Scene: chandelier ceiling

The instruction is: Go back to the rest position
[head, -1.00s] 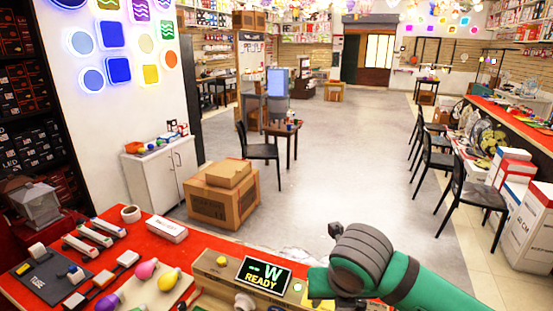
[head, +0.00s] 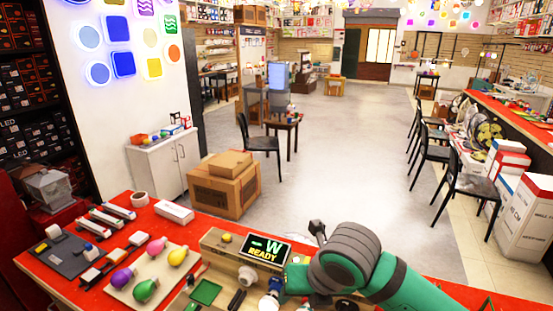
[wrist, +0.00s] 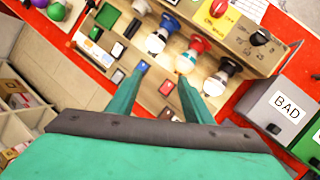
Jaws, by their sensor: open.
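My gripper (wrist: 163,82) shows in the wrist view as two green fingers held apart, with nothing between them. They are over the wooden bulb-testing board (wrist: 235,55) on the red counter (wrist: 85,45). Several bulbs stand on the board, among them one with a blue base (wrist: 218,80) and one with a red base (wrist: 190,55). In the head view my green arm reaches in from the lower right, above the counter (head: 165,225). The fingers are not clear there. A display reading "W READY" (head: 265,249) stands left of the arm.
A grey bin marked BAD (wrist: 285,108) stands right of the board in the wrist view. Colored bulbs on a pale tray (head: 127,284) lie at the counter's left. Beyond the counter are cardboard boxes (head: 222,190), black chairs (head: 465,188) and wide clear floor (head: 345,150).

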